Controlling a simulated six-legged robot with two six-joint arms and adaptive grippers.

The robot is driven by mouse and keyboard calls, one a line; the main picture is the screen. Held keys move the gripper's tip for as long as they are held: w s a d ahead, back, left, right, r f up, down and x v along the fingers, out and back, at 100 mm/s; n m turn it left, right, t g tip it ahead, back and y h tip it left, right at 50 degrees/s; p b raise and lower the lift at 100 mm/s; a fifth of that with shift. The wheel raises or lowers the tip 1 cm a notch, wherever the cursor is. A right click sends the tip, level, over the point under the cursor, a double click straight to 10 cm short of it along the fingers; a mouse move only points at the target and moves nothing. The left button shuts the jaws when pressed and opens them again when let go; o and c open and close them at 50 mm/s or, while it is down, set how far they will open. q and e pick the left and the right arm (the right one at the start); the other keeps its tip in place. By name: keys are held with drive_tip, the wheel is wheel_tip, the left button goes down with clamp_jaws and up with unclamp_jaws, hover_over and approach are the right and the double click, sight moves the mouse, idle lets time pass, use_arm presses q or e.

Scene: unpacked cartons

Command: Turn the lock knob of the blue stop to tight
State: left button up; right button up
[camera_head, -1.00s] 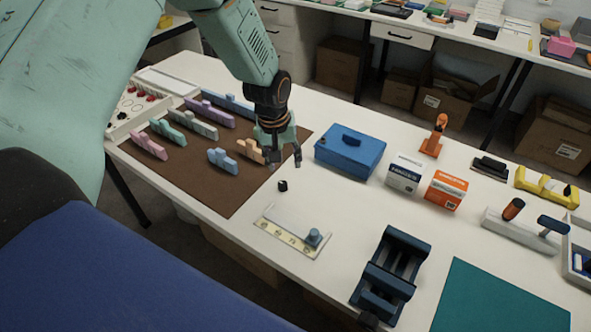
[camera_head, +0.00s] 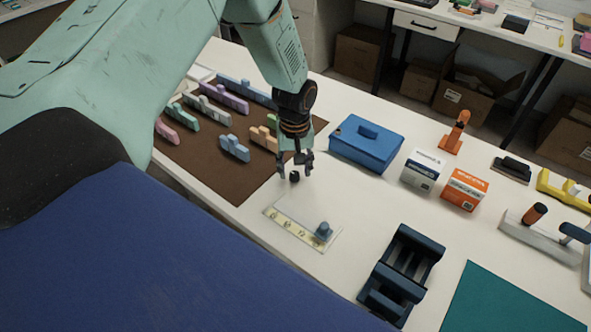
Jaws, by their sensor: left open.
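A small black knob-like piece (camera_head: 294,177) stands on the white table just behind the plate. My left gripper (camera_head: 295,172) is open and points down at this black piece, with fingers on either side of it; I cannot tell if they touch it. The gripper is behind and left of the blue stop, apart from it. My right gripper is not in view.
A brown mat (camera_head: 236,182) with several coloured blocks lies left of the gripper. A blue box (camera_head: 366,145), two small cartons and a dark blue vise-like fixture (camera_head: 402,275) stand to the right. A teal mat (camera_head: 513,303) lies front right.

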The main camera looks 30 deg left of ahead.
use_arm(q)
drive_tip(key=shift+f, duration=0.4)
drive_tip(key=shift+a+f, duration=0.15)
drive_tip(key=shift+a, duration=0.1)
drive_tip(key=shift+d, duration=0.25)
drive_tip(key=c, duration=0.5)
drive_tip(key=shift+a, duration=0.1)
clamp_jaws()
